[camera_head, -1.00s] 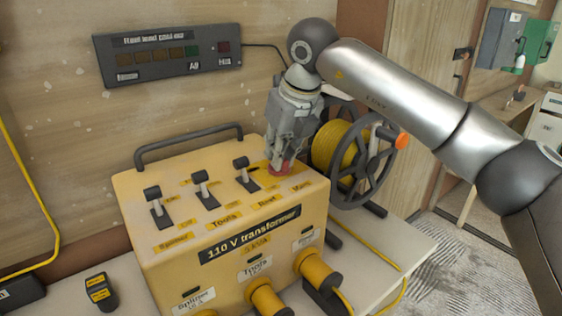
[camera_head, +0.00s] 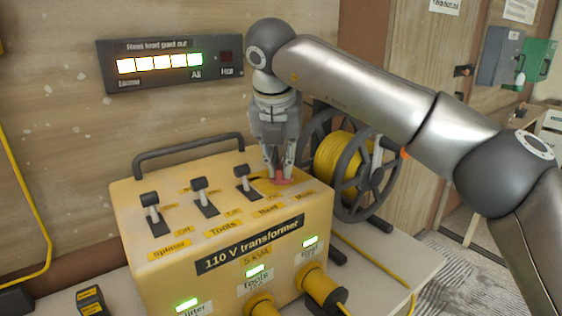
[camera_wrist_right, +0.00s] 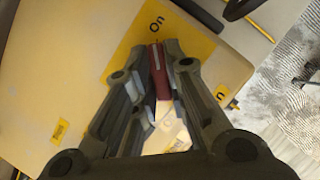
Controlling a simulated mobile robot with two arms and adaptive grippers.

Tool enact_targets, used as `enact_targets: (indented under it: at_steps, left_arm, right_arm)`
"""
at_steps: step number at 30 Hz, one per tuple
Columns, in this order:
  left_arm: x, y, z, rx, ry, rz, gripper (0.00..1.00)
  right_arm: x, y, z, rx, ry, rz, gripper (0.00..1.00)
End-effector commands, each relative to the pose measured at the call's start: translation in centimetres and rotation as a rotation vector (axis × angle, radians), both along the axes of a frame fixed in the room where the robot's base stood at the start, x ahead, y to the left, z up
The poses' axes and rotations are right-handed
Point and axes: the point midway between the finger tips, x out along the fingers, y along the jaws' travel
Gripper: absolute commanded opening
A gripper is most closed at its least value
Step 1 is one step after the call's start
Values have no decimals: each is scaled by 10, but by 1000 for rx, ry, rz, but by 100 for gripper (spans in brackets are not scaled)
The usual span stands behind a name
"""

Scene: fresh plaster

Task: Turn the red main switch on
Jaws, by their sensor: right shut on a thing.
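The red main switch (camera_head: 282,180) sits on a yellow plate at the right end of the top of the yellow 110 V transformer (camera_head: 150,243). My right gripper (camera_head: 279,176) points down over it and is shut on its red handle. In the right wrist view the red handle (camera_wrist_right: 157,72) lies between the two fingers (camera_wrist_right: 158,85), with an "On" label just beyond it. Green lamps (camera_head: 258,271) glow on the transformer's front. My left gripper is not in view.
The wall panel (camera_head: 125,85) has a row of lit lamps. Three black levers (camera_head: 200,185) stand left of the main switch, with a black carry handle (camera_head: 190,152) behind. A cable reel (camera_head: 340,160) with yellow cable stands close on the right. Plugs (camera_head: 318,285) stick out in front.

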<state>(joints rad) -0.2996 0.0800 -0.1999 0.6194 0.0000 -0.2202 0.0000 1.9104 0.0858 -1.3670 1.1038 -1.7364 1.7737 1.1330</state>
Motion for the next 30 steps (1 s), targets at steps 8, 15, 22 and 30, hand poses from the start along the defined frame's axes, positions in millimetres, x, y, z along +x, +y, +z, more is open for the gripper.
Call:
enact_targets:
  at_steps: [8, 15, 22, 30]
  left_arm:
    - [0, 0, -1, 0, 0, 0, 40]
    - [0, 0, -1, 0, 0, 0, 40]
    - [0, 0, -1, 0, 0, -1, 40]
    - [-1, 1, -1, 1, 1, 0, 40]
  right_arm:
    - [1, 0, 1, 1, -3, -27, 0]
    - [1, 0, 2, 2, -3, -28, 0]
    - [0, 0, 1, 2, -2, -27, 35]
    - [0, 0, 1, 1, -1, -26, 35]
